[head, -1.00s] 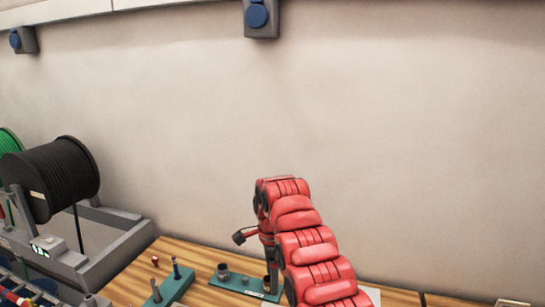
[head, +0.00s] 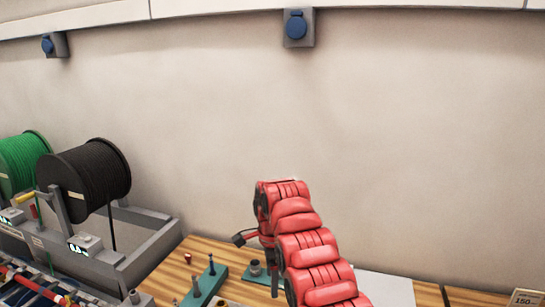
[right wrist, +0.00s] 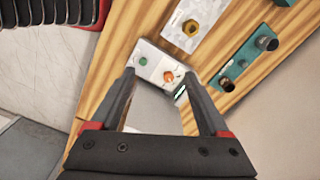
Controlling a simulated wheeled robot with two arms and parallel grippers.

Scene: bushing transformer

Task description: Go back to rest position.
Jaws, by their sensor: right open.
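My right arm, red and segmented, reaches up from the bottom of the head view and bends down over the wooden table (head: 215,250). My right gripper shows in the right wrist view (right wrist: 158,78) with its two dark fingers apart and nothing held between them. A white box with a green and an orange button (right wrist: 160,66) lies on the table beyond the fingertips. In the head view my right gripper's fingertips are mostly hidden by the arm and the frame edge. My left gripper is not in view.
A black cable spool (head: 85,180) and a green spool (head: 22,160) sit on grey stands at the left. Teal holders (head: 207,285) with small parts stand left of my arm. In the right wrist view are a silvery plate (right wrist: 187,22) and a teal strip (right wrist: 240,62).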

